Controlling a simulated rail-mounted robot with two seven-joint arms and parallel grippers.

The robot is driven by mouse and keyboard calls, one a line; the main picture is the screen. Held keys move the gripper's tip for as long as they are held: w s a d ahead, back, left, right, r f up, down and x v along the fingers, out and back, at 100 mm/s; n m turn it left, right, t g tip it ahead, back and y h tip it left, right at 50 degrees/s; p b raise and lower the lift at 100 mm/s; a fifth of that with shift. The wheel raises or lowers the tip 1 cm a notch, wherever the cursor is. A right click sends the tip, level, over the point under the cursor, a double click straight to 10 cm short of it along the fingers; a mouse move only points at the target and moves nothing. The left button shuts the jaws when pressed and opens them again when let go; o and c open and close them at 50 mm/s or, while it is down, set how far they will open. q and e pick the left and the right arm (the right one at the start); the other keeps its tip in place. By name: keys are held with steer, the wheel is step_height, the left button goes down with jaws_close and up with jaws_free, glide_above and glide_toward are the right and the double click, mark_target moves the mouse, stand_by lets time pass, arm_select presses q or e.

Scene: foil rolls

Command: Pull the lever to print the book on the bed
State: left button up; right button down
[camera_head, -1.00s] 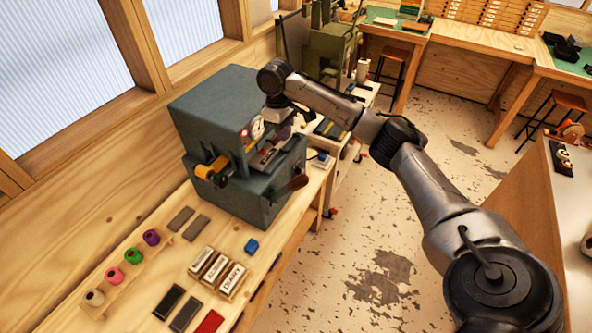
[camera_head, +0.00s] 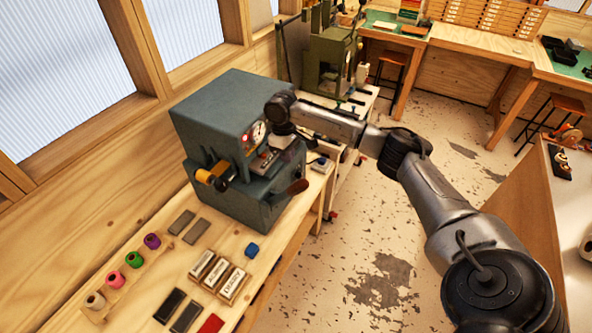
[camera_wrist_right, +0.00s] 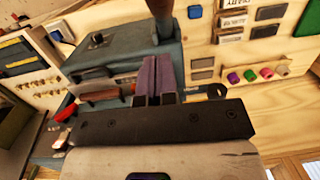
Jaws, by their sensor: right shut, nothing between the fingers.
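The dark teal press (camera_head: 225,120) stands on the wooden bench, with a gauge and a small red light in its front opening. Its lever has a brown handle (camera_head: 298,187) sticking out low on the front right side. A brown handle (camera_wrist_right: 160,8) also shows upright at the top of the right wrist view, just beyond the fingertips. A flat reddish-brown piece (camera_wrist_right: 102,97), perhaps the book, lies at the bed. My right gripper (camera_wrist_right: 158,62) is shut and empty, in front of the press opening and above the lever, apparently apart from it. My left gripper is out of view.
A yellow foil roll (camera_head: 212,176) sits on the press's left side. Several coloured rolls stand on a wooden rack (camera_head: 118,283). Stamp blocks (camera_head: 217,273), grey plates and a blue block (camera_head: 252,249) lie on the bench. A green machine (camera_head: 330,60) stands behind.

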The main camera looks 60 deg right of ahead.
steer(key=s+f, duration=0.1)
steer(key=f, duration=0.1)
steer(key=s+f+p, duration=0.1)
steer(key=f, duration=0.1)
steer(key=shift+s+a, duration=0.2)
steer(key=shift+s+a+f+p, duration=0.15)
steer(key=shift+s+f+p, duration=0.15)
steer(key=shift+s+f, duration=0.15)
steer(key=shift+s, duration=0.1)
